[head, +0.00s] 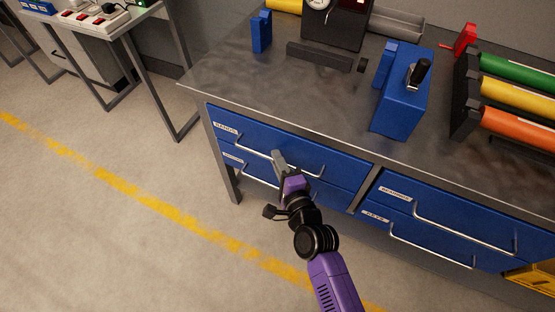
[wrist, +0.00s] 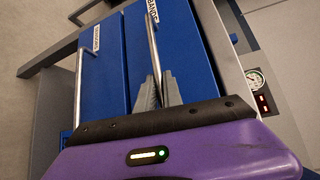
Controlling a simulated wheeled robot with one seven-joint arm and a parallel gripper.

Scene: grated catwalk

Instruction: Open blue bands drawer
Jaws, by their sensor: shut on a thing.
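The blue bands drawer (head: 345,167) is the upper left drawer under the grey workbench, with a "BANDS" label at its left end. Its front looks about flush with the bench. Its silver bar handle (head: 253,147) runs along the front and shows upright in the wrist view (wrist: 152,45). My gripper (head: 279,160) is at the middle of this handle, its two grey fingers (wrist: 158,92) shut on the bar. The fingers and purple wrist hide part of the handle and the drawer below.
A second blue drawer (head: 233,164) with its own handle lies just below. Two more blue drawers (head: 460,215) are to the right. The benchtop (head: 235,82) holds a blue box-shaped device (head: 402,105) and coloured rolls (head: 515,95). The floor in front (head: 120,230) is clear.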

